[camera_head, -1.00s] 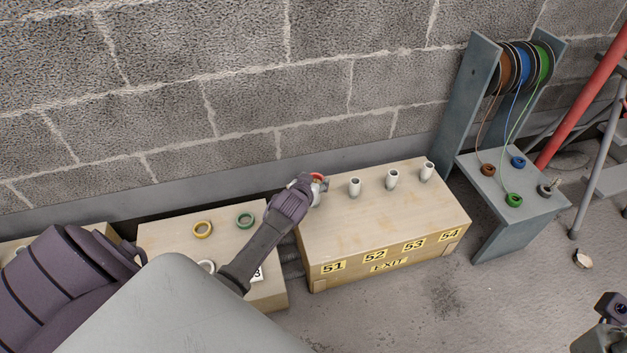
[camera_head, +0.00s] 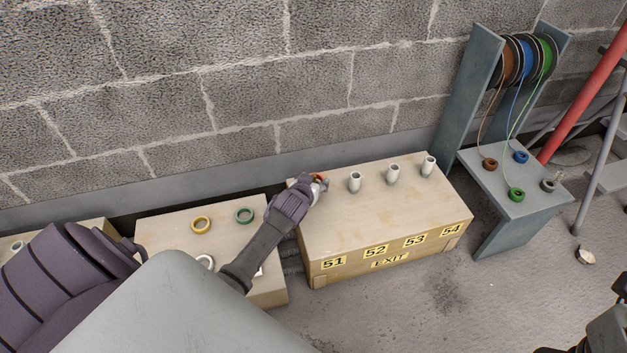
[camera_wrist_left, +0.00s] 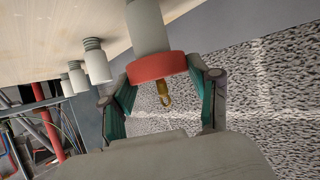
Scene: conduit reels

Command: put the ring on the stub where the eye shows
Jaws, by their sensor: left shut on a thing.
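My left gripper (camera_head: 315,184) is shut on the red ring (camera_head: 319,177) at the stub above label 51, at the left end of the crate (camera_head: 380,230). In the left wrist view the red ring (camera_wrist_left: 157,66) sits between the two fingers (camera_wrist_left: 163,96), at the end of the pale stub (camera_wrist_left: 149,26). A brass eye (camera_wrist_left: 164,92) sticks out through the ring. The ring appears to be around the stub's tip; how far down is hard to tell. In the head view the gripper hides most of this stub.
Three other white stubs (camera_head: 393,174) stand in a row to the right, with no eye visible. A reel stand (camera_head: 490,205) stands right.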

